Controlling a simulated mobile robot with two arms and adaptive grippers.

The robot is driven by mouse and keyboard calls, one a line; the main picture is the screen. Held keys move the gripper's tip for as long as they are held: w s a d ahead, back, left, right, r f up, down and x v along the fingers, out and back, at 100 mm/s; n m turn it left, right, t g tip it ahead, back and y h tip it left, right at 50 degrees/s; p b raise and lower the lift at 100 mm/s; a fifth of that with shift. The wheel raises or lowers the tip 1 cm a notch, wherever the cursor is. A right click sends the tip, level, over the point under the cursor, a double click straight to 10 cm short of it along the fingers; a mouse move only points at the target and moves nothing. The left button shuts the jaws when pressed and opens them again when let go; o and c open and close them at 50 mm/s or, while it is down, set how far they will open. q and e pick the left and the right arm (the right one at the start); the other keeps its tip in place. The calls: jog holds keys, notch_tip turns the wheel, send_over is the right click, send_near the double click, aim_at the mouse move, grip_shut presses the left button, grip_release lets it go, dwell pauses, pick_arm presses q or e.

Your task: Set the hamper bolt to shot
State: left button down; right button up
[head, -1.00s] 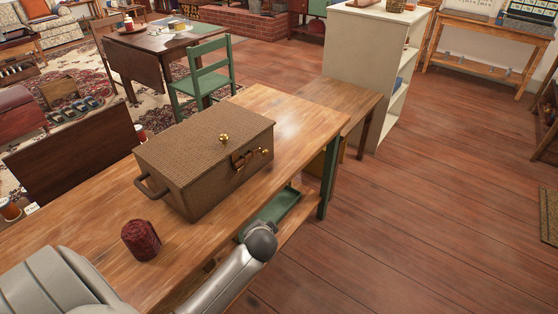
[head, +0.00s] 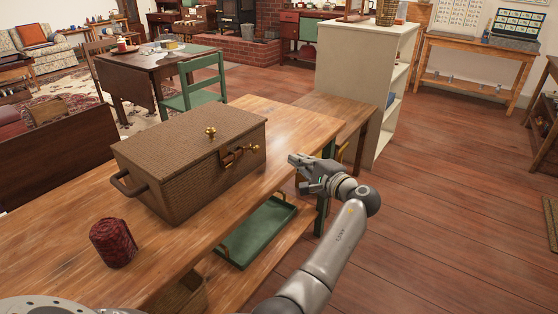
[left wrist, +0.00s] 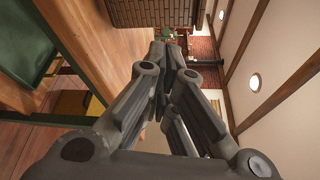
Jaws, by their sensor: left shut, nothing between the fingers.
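The brown wicker hamper (head: 165,185) stands closed on the wooden table, with a brass knob (head: 210,132) on its lid. Its brass bolt (head: 238,154) is on the front face, near the top edge; I cannot tell its setting for sure. My left gripper (head: 294,160) is shut and empty, in the air to the right of the hamper, apart from the bolt. In the left wrist view its fingers (left wrist: 172,55) are close together, and part of the hamper (left wrist: 155,14) shows beyond them. My right gripper is not in view.
A dark red yarn-like roll (head: 113,242) stands on the table (head: 180,245) in front of the hamper. A green tray (head: 255,232) sits on a lower shelf under the table edge. A cream shelf unit (head: 352,90) stands beyond. The floor at right is clear.

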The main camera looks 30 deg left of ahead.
pick_arm(q)
jog(key=x, duration=1)
jog(key=shift+s+b, duration=0.1)
jog(key=shift+b, duration=0.25)
jog(key=shift+s+p, duration=0.25)
jog(key=shift+p, duration=0.05)
jog(key=shift+s+a+r+p, duration=0.1)
jog(key=shift+s+r+p, duration=0.15)
jog(key=shift+s, duration=0.6)
jog(key=shift+s+r+p, duration=0.25)
jog(key=shift+s, duration=0.6)
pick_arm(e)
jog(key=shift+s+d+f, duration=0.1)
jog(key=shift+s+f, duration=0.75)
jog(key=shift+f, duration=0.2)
pick_arm(q)
jog(key=shift+s+a+r+p, duration=0.15)
jog(key=shift+s+p, duration=0.35)
jog(key=shift+s, duration=0.4)
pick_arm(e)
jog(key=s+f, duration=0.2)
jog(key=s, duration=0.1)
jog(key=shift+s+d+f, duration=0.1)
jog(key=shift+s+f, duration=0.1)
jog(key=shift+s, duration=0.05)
